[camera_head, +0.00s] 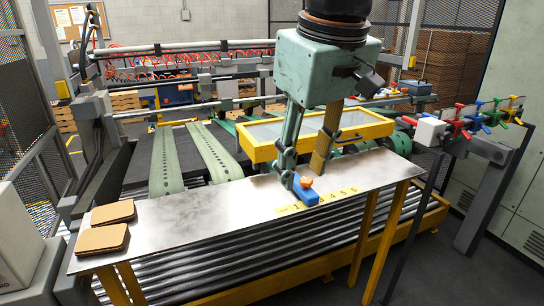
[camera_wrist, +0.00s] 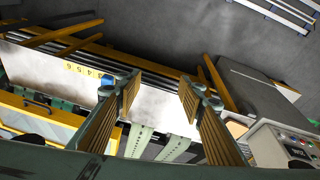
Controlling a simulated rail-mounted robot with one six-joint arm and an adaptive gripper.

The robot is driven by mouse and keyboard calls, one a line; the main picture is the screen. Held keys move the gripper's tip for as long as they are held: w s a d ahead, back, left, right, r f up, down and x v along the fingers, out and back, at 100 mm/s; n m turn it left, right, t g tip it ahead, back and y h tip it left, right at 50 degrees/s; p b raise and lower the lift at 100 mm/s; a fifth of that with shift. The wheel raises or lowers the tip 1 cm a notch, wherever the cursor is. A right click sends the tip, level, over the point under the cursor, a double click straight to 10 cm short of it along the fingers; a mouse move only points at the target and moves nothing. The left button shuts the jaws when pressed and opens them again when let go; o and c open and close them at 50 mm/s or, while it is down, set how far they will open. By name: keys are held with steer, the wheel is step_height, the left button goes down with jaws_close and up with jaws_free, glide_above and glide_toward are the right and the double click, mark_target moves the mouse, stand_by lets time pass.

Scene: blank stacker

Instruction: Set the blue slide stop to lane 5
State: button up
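My gripper (camera_head: 303,178) is open and empty, close to the stop in that view. In the wrist view my two fingers (camera_wrist: 158,84) stand wide apart over bare plate. There the blue stop (camera_wrist: 107,80) shows just outside the left finger, partly hidden by it. I cannot tell whether they touch.
Two brown blanks (camera_head: 104,238) lie at the plate's left end. A yellow-framed tray (camera_head: 262,151) stands behind the plate, near my fingers. Rollers (camera_head: 250,260) run below the front edge. Coloured clamps (camera_head: 480,120) stand at right. The plate's middle is bare.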

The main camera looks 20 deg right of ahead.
steer(key=w+d+r+n+p, duration=0.2)
steer(key=w+d, duration=0.1)
steer(key=w, duration=0.9)
steer(key=n+g+p, duration=0.3)
steer(key=n+p, duration=0.2)
glide_above(297, 178)
steer(key=w, duration=0.5)
step_height(297, 178, down, 12)
steer(key=shift+w+a+f, duration=0.1)
steer(key=shift+w+a, duration=0.05)
steer(key=shift+w, duration=0.1)
steer(key=shift+f, duration=0.1)
steer(key=shift+f, duration=6.8)
steer(key=shift+c, duration=0.5)
